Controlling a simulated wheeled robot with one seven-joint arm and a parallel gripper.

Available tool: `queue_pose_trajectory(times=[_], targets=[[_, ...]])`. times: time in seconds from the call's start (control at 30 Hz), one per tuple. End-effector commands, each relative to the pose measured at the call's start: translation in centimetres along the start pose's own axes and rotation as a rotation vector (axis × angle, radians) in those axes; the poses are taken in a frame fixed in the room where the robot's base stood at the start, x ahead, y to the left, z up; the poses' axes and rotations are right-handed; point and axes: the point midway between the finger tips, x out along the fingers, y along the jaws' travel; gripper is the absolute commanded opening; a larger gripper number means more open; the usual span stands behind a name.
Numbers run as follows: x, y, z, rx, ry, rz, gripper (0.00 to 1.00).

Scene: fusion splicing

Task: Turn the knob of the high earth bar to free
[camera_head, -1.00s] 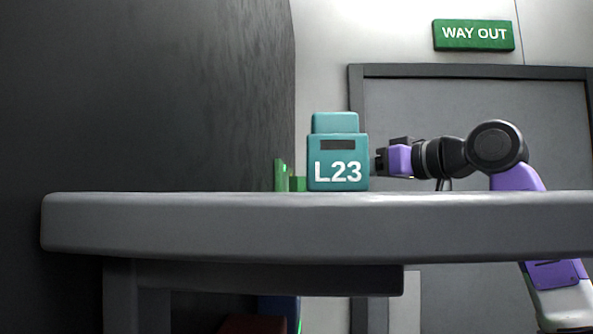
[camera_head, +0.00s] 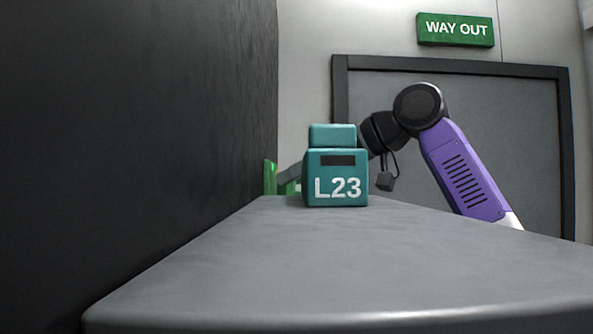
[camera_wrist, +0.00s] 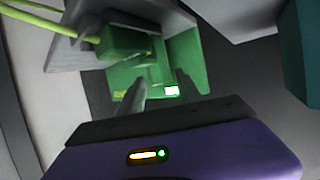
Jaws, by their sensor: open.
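In the wrist view a green block (camera_wrist: 125,43) with yellow-green cables sits on a grey piece. Beside and behind it are green plates (camera_wrist: 185,55) with a small white label; I cannot tell which part is the high earth bar or its knob. In the head view green parts (camera_head: 270,177) stand at the far left of the table, partly hidden by the teal L23 box. My gripper (camera_wrist: 159,88) is open, its dark fingers pointing at the green parts, with nothing seen between them. In the head view the box hides most of it.
The teal L23 box (camera_head: 336,187) stands on the grey table (camera_head: 330,260), close to my arm; its side shows at the right of the wrist view (camera_wrist: 308,45). A dark wall (camera_head: 130,130) borders the left. The near table top is clear.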

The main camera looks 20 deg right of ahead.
Motion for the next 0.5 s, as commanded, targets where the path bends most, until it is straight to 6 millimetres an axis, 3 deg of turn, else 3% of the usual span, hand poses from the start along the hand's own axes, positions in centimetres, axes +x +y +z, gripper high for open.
queue_pose_trajectory(times=[0.33, 0.5], targets=[[0.48, 0.02, 0.03, 0.001, 0.001, 0.0, 0.39], [0.46, 0.02, 0.03, 0.001, 0.001, 0.0, 0.06]])
